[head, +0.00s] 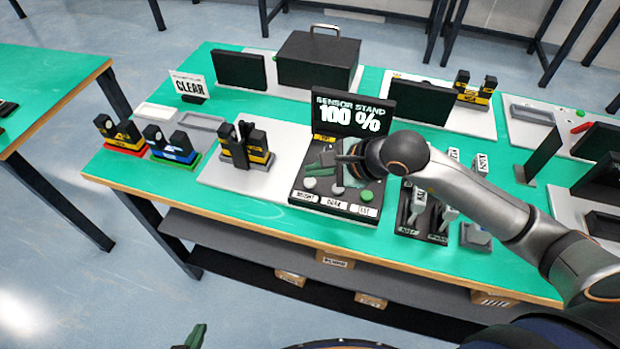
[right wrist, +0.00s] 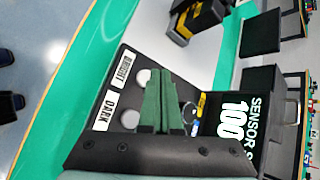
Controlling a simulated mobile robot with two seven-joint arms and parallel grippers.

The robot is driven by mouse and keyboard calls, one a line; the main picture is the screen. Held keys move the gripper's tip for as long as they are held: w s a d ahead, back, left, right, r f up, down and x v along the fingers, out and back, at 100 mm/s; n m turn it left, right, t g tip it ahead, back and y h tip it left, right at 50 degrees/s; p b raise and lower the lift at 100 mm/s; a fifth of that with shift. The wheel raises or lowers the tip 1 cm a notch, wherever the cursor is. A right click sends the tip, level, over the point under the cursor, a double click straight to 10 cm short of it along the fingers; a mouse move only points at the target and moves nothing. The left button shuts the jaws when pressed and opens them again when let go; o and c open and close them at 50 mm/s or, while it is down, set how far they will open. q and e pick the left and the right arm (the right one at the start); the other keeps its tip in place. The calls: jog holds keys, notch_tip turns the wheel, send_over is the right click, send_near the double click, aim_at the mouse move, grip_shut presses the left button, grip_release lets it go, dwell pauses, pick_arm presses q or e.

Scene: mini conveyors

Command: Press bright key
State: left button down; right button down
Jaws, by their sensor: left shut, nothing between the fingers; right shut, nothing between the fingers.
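The sensor stand (head: 297,192) has a dark panel with a screen (head: 352,110) reading "100 %". The bright key (head: 309,183) is a pale round button above the "BRIGHT" label. The dark key (head: 337,190) is beside it, and a green key (head: 367,195) is on the right. My right gripper (head: 326,158) is shut and empty over the panel, behind the keys. In the right wrist view its green fingertips (right wrist: 158,75) appear just beside the bright key (right wrist: 143,77); contact cannot be told. My left gripper (head: 195,337) is shut and empty at the bottom edge, partly cut off.
A sensor pair (head: 245,146) on a white board stands left of the panel. Red- and blue-based blocks (head: 120,134) stand further left. Switches (head: 425,210) stand to the right, near my right arm. A black toolbox (head: 317,62) and a "CLEAR" sign (head: 188,84) are behind.

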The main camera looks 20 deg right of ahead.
aim_at(316, 186)
jog(key=shift+r+p, duration=1.55)
jog(key=shift+r, duration=0.95)
